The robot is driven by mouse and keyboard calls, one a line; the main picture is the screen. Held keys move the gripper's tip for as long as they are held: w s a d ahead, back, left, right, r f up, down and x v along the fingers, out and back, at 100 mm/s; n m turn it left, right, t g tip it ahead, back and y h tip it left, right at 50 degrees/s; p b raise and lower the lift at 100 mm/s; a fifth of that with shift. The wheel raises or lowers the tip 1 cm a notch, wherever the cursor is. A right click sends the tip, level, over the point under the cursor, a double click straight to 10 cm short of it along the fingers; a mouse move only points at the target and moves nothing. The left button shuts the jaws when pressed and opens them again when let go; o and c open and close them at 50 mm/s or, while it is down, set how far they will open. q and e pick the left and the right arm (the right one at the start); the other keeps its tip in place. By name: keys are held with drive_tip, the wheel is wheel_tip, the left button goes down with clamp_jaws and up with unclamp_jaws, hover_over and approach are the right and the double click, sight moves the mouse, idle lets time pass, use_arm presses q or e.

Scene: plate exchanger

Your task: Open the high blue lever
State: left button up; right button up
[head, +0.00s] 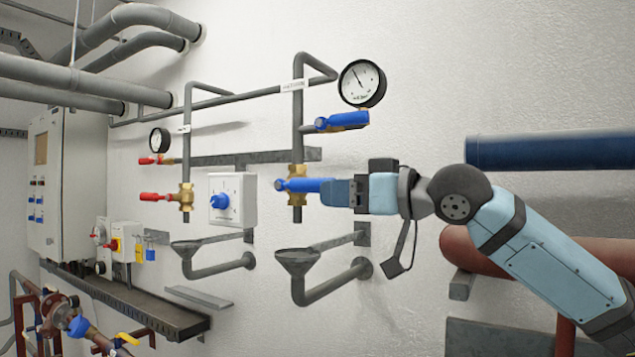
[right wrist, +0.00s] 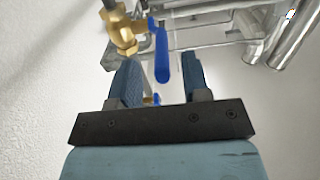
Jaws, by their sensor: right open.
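Two blue levers show on the wall piping in the head view. The upper blue lever (head: 342,121) lies sideways below the right gauge. The lower blue lever (head: 298,185) lies sideways on a brass valve (head: 296,172). My right gripper (head: 335,191) is at the free end of the lower lever. In the right wrist view, the fingers (right wrist: 160,62) are open, with a blue lever (right wrist: 162,58) between them, next to a brass valve (right wrist: 122,32). I cannot tell whether a finger touches it. My left gripper is not in view.
A white dial box (head: 233,200) and two red levers (head: 160,197) are to the left. A grey funnel drain (head: 297,258) is below the valve. A dark blue pipe (head: 550,150) and a reddish pipe (head: 455,248) run along the wall near my right arm.

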sight(292, 192)
drive_tip(key=shift+p+x, duration=0.5)
drive_tip(key=shift+x, duration=1.7)
clamp_jaws()
